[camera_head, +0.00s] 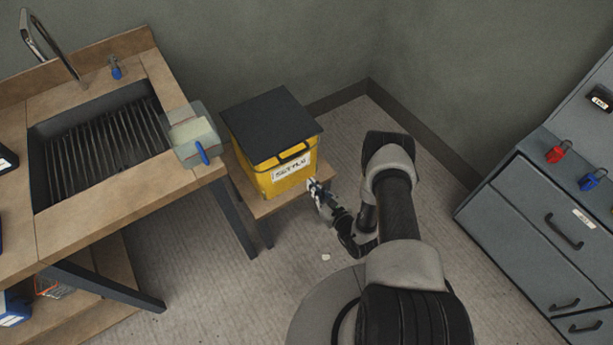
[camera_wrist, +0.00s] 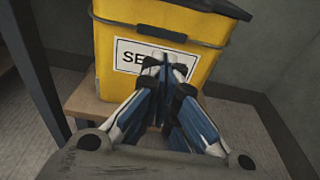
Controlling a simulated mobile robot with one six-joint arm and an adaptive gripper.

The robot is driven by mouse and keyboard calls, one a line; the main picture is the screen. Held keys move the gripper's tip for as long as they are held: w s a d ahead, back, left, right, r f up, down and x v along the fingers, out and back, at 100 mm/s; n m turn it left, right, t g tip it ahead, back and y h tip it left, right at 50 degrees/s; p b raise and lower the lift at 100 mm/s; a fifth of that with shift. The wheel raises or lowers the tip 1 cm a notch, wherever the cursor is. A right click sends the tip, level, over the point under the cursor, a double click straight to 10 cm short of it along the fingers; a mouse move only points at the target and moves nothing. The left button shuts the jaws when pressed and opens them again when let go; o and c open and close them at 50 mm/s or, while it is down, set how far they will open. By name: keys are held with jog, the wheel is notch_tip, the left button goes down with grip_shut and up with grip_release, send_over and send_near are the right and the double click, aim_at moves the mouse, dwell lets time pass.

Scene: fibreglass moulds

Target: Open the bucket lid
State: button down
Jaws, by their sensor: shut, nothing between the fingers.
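A yellow bucket (camera_head: 264,177) with a flat black lid (camera_head: 270,124) stands on a low wooden stand. The lid lies flat on top and looks closed. A black handle (camera_head: 294,153) runs along the front just under the lid edge, above a white label. In the wrist view the yellow bucket (camera_wrist: 213,54) fills the upper middle, with the lid edge (camera_wrist: 215,8) at the top and the handle (camera_wrist: 150,32) below it. My gripper (camera_head: 313,184) is shut and empty in front of the label, below the handle. In the wrist view its fingertips (camera_wrist: 165,65) cover part of the label.
The wooden stand (camera_head: 284,199) has a bare front edge. A wooden sink bench (camera_head: 150,198) is left, with a grey-green box with a blue handle (camera_head: 194,134) at its edge near the bucket. Grey drawers (camera_head: 535,215) stand right. The floor between is mostly clear.

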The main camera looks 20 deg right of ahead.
jog(key=b+x, duration=0.3)
jog(key=x, duration=0.7)
jog(key=shift+s+d+r, duration=0.1)
jog(key=shift+s+r, duration=0.1)
jog(key=shift+r, duration=0.5)
jog(key=shift+s+r, duration=0.2)
jog(key=shift+r, duration=0.5)
jog(key=shift+s+r, duration=0.2)
jog(key=shift+r, duration=0.5)
